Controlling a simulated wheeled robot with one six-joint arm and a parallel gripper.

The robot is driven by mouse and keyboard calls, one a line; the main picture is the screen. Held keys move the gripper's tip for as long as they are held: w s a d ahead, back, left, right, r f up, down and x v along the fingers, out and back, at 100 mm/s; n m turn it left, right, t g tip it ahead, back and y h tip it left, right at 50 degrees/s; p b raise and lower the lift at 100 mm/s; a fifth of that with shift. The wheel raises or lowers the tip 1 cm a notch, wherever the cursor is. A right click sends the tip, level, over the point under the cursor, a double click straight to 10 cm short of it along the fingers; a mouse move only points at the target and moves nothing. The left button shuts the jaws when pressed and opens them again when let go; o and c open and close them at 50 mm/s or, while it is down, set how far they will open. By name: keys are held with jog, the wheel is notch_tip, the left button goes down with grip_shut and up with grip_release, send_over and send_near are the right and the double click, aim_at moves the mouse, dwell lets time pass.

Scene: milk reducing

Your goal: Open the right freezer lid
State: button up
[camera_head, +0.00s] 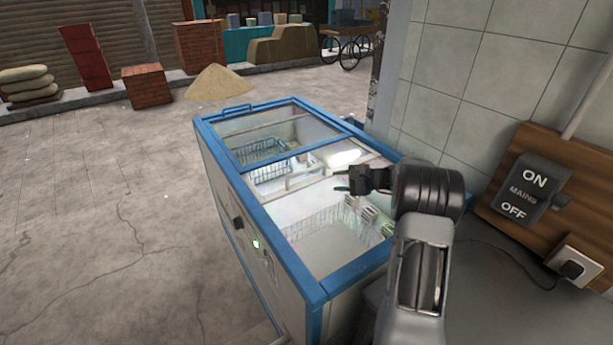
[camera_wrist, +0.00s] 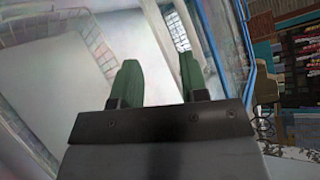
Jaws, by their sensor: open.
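The chest freezer (camera_head: 315,290) has a blue rim and a glass top, with wire baskets showing inside. A blue crossbar (camera_head: 320,143) divides the top into a far part and a near part. The far lid (camera_head: 265,123) lies flat, with a blue handle (camera_head: 238,108) at its far edge. The near part (camera_head: 335,250) is the right-hand side; I cannot tell whether glass covers it. My gripper (camera_head: 341,181) is open and empty over the freezer top near the wall side. Its green fingertips (camera_wrist: 160,78) are apart in the wrist view, with the white interior beyond.
A tiled wall (camera_head: 465,110) stands close on the right, with a mains switch (camera_head: 530,190) and a plug socket (camera_head: 577,268) on a wooden board. Open concrete floor (camera_head: 100,230) lies to the left. Crates (camera_head: 147,87) and a sand pile (camera_head: 218,83) are far back.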

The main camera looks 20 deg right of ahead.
aim_at(308, 171)
jog(key=w+a+n+t+p, duration=0.1)
jog(key=w+a, duration=0.1)
jog(key=w, duration=0.1)
jog(key=w+a+f+n+t+p, duration=0.1)
jog(key=w+a, duration=0.2)
jog(key=w, duration=0.1)
jog(key=w+a+f+n+t+p, duration=0.1)
jog(key=w+a, duration=0.2)
jog(key=w, duration=0.1)
jog(key=shift+w+a+f+h, duration=0.15)
jog(key=shift+f+h, duration=0.1)
jog(key=shift+h, duration=0.05)
dwell(0.3)
jog(key=shift+c, duration=0.4)
grip_shut()
